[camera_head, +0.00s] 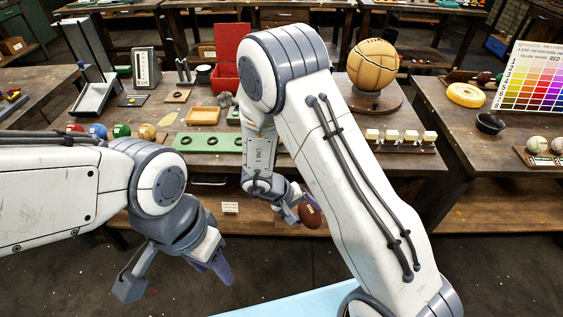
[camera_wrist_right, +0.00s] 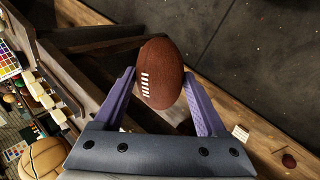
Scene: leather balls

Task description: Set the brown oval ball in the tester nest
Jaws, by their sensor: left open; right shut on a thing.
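The brown oval ball (camera_wrist_right: 162,70), with white laces, is between the two fingers of my right gripper (camera_wrist_right: 160,90), which is shut on it. In the head view the ball (camera_head: 311,217) hangs just in front of the workbench, below the top's level, with my right gripper (camera_head: 297,208) partly behind my arm. My left gripper (camera_head: 178,274) is open and empty at the lower left, over the floor. The tester nest is not clearly identifiable; a grey upright device with a white scale (camera_head: 146,67) stands at the back left of the bench.
On the bench (camera_head: 215,163) are a red box (camera_head: 232,55), a green tray (camera_head: 209,142), several small coloured balls at left and a row of white blocks at right. A large tan ball (camera_head: 373,64) sits on a round stand. A lower shelf runs beneath the bench top.

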